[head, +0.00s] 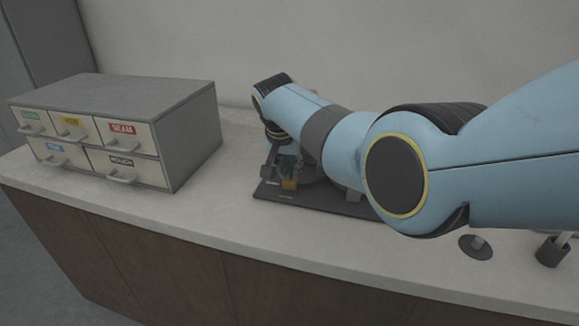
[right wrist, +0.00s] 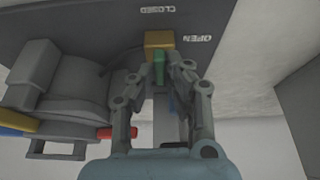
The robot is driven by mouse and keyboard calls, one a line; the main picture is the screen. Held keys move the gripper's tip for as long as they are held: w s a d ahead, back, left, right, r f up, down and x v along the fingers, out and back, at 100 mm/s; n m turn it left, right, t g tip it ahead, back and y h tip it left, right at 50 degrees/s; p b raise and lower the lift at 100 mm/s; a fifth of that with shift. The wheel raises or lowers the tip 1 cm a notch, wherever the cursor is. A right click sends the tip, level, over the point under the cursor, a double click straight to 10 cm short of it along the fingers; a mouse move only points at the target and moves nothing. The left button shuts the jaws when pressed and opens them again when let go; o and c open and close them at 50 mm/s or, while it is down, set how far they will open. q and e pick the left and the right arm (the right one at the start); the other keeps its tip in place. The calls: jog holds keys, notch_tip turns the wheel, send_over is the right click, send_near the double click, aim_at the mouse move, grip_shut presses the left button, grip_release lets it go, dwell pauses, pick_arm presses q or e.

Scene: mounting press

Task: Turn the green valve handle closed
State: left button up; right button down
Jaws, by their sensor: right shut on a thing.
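The green valve handle (right wrist: 159,68) sits against a brass-yellow block (right wrist: 159,40) in the right wrist view. My right gripper (right wrist: 165,75) has its two fingertips on either side of the handle and is shut on it. The panel beside the block carries the upside-down words CLOSED (right wrist: 157,10) and OPEN (right wrist: 194,38). In the head view the brass block (head: 290,184) shows small on the dark base plate, below my right wrist. My arm hides much of the press there. My left gripper is in neither view.
A grey drawer cabinet (head: 190,130) with labelled drawers stands left on the pale counter (head: 240,222). The dark base plate (head: 330,203) lies near the counter's front edge. A grey rounded machine body (right wrist: 70,90) and a red tip (right wrist: 118,132) are left of my fingers.

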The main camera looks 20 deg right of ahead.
jog(key=c, duration=1.4)
grip_release()
jog(key=shift+o, duration=0.2)
jog(key=v, duration=1.2)
